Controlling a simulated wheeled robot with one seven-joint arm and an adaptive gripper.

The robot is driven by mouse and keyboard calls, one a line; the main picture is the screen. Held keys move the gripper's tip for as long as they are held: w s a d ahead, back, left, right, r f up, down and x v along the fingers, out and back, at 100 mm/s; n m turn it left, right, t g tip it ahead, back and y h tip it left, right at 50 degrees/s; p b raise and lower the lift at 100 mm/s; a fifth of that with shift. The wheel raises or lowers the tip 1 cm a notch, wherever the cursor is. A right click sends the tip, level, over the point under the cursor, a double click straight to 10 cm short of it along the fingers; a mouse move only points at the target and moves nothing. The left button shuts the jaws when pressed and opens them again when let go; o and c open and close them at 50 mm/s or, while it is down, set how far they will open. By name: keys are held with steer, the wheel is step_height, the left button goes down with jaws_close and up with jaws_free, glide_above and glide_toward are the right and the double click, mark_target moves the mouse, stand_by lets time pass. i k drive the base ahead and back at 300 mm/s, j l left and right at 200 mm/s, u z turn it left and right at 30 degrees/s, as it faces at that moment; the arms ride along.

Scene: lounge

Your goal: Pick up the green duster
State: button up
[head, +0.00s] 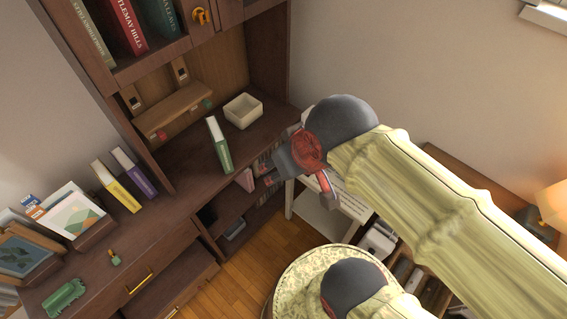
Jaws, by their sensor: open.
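A bright green object (65,298) lies on the dark wooden cabinet top at the lower left. It may be the duster, but it is too small to be sure. A smaller green item with a yellow part (115,258) lies to its right on the same top. My gripper (297,183) is near the middle, in front of the right end of the bookcase. It is open, with nothing seen between its fingers. It is well to the right of both green items and apart from them. My arm hides part of the floor and furniture behind it.
Upright yellow (117,187) and purple (135,172) books, a green-spined book (219,145) and a cream box (243,111) stand on the wooden unit. A card holder (95,233) and a picture frame (24,257) stand behind the green object.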

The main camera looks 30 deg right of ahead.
mark_target(53, 305)
steer(key=u, duration=1.95)
steer(key=i, duration=0.1)
